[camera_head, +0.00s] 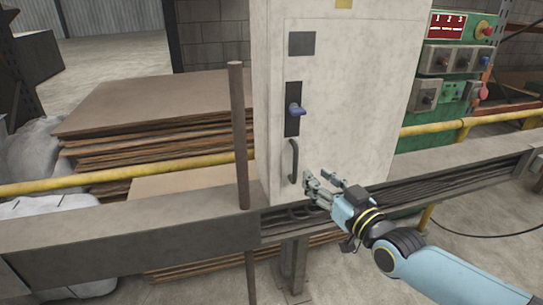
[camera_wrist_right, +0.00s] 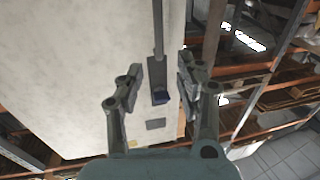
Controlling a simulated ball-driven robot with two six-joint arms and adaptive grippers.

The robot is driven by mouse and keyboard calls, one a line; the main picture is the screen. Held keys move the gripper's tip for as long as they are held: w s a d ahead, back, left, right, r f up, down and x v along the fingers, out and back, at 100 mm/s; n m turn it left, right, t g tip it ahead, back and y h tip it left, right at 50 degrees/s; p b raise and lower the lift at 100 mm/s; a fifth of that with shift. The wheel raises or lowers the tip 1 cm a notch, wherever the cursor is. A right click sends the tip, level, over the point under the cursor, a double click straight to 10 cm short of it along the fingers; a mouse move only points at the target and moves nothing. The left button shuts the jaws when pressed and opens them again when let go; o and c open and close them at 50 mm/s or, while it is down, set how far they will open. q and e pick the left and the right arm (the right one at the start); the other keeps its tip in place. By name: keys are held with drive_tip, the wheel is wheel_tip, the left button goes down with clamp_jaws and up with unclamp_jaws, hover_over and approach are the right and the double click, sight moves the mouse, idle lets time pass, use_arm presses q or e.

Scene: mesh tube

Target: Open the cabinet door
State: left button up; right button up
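The white cabinet (camera_head: 350,100) stands upright with its door (camera_head: 340,130) flush with the front. A dark vertical bar handle (camera_head: 293,160) is low on the door's left side. A blue latch (camera_head: 296,110) on a black plate sits above it. My right gripper (camera_head: 317,177) is open and empty, just right of the handle's lower end. I cannot tell whether a finger touches the handle. My left gripper is not in view.
A brown upright post (camera_head: 239,135) stands just left of the cabinet. A grey beam (camera_head: 130,245) runs in front, below the door. A yellow rail (camera_head: 120,175) passes at the left. Stacked brown sheets (camera_head: 150,110) lie behind it. A green control panel (camera_head: 450,70) is at the right.

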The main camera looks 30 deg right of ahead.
sight(297, 160)
drive_tip(key=w, duration=0.3)
drive_tip(key=w+b, duration=0.1)
drive_tip(key=w, duration=0.2)
drive_tip(key=w+b, duration=0.1)
drive_tip(key=w, duration=0.2)
drive_tip(key=shift+d+f, duration=0.15)
drive_tip(key=shift+d, duration=0.1)
drive_tip(key=shift+w+b, duration=0.35)
drive_tip(key=shift+w, duration=0.3)
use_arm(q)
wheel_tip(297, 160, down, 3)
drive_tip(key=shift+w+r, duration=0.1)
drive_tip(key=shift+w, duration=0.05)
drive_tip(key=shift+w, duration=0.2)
use_arm(e)
clamp_jaws()
